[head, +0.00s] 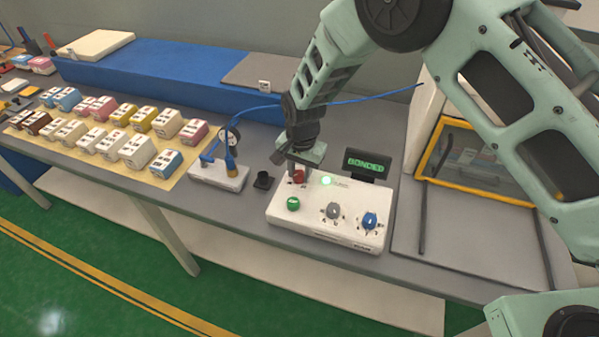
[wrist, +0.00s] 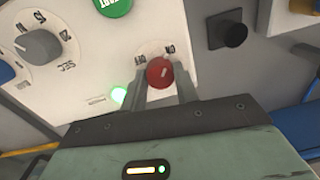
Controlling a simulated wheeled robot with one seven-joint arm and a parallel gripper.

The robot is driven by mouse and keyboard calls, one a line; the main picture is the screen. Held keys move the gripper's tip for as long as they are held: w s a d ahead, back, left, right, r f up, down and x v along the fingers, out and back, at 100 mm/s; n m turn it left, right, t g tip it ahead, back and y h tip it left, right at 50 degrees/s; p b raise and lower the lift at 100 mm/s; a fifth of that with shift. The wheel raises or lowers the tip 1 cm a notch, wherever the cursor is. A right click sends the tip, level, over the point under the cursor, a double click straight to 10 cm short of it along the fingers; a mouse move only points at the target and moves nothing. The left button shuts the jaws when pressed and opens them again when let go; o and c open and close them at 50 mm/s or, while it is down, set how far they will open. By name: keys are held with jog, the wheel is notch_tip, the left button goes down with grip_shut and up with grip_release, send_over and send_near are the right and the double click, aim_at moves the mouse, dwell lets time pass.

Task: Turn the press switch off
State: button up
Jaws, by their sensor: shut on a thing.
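The press switch, a red round knob (wrist: 160,72), sits on the white control box (head: 328,236) between ON and OFF labels. In the wrist view its pale pointer mark seems to lean toward ON, but it is small. My gripper (wrist: 161,88) is shut on the red knob, a finger on each side. In the head view my gripper (head: 298,171) comes down from above and partly hides the red knob (head: 298,177). A green lamp (head: 326,181) beside it glows, and the display (head: 366,164) reads BONDED.
A green button (head: 293,203), a grey dial (head: 333,211) and a blue dial (head: 370,220) are on the same box. A small black post (head: 263,180) and a white box with blue cables (head: 218,176) stand to the left. A yellow-framed enclosure (head: 468,155) stands right.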

aim_at(301, 171)
jog(key=n+b, duration=0.2)
jog(key=n, duration=0.2)
jog(key=shift+f+b, duration=0.1)
jog(key=shift+b, duration=0.25)
jog(key=n+b, duration=0.2)
jog(key=n, duration=0.2)
jog(key=shift+w+n, duration=0.1)
jog(key=shift+n, duration=0.3)
jog(key=n+b, duration=0.1)
jog(key=n, duration=0.3)
jog(key=shift+n+g+b, duration=0.3)
jog(key=shift+n+b, duration=0.1)
jog(key=shift+n, duration=1.7)
jog(key=o, duration=1)
jog(key=r+b, duration=0.1)
jog(key=r, duration=0.5)
jog(key=r+b, duration=0.1)
jog(key=r, duration=0.4)
jog(key=r+b, duration=0.1)
jog(key=r, duration=0.5)
jog(key=shift+w+d+r, duration=0.15)
jog(key=shift+w+r, duration=0.15)
jog(key=shift+r, duration=0.05)
